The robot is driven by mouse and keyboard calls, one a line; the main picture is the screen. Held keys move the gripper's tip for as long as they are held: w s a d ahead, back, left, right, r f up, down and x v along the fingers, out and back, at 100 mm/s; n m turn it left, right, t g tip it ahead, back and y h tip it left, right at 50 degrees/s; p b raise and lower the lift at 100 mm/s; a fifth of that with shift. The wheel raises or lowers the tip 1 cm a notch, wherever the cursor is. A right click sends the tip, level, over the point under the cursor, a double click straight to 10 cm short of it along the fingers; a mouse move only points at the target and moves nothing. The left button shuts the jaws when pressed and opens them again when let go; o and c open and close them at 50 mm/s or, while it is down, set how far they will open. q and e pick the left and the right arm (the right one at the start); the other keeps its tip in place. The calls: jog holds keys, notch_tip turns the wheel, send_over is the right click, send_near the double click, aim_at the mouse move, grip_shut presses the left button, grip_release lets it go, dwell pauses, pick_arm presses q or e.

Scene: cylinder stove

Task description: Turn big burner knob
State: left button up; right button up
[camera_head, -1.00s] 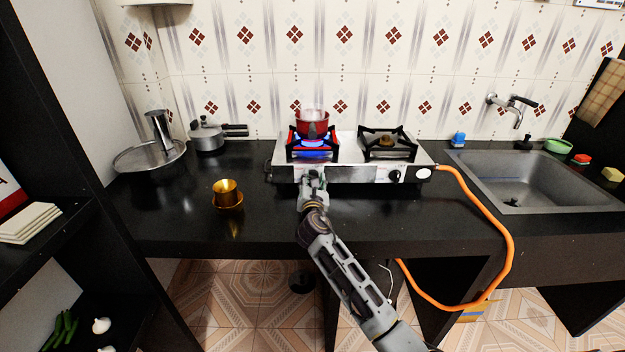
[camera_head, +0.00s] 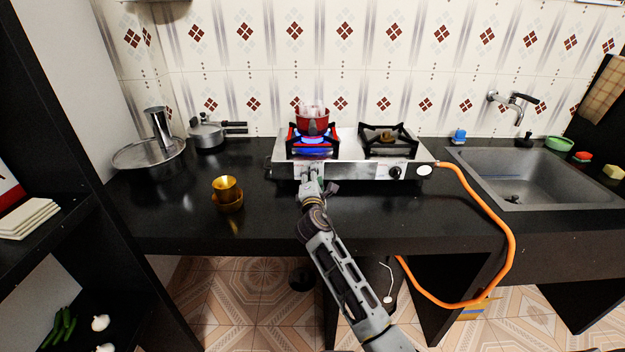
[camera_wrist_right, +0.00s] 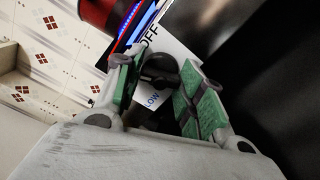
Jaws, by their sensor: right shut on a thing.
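The two-burner stove (camera_head: 350,172) stands on the black counter, with its knobs on the front panel. The big burner knob (camera_wrist_right: 160,68) is dark and sits between the green pads of my right gripper (camera_wrist_right: 163,88) in the wrist view. Printed words OFF and LOW show around it. In the head view my right gripper (camera_head: 312,181) is at the left part of the stove front and hides this knob. It is shut on the knob. The left burner (camera_head: 313,147) is lit with a blue flame under a red pot (camera_head: 312,121). My left gripper is not in view.
A second knob (camera_head: 396,172) is on the right of the stove front. An orange hose (camera_head: 507,245) runs from the stove's right end. A gold cup (camera_head: 226,188) stands to the left of the gripper. The sink (camera_head: 530,178) is at the right.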

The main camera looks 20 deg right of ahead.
jog(key=m+b, duration=0.1)
jog(key=m, duration=0.2)
jog(key=shift+f, duration=0.15)
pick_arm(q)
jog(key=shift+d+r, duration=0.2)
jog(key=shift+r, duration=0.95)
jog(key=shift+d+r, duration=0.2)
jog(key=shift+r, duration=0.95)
pick_arm(e)
jog(key=shift+m, duration=0.7)
jog(key=o, duration=1)
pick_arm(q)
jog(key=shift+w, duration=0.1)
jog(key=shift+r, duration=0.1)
pick_arm(e)
jog(key=shift+n, duration=0.3)
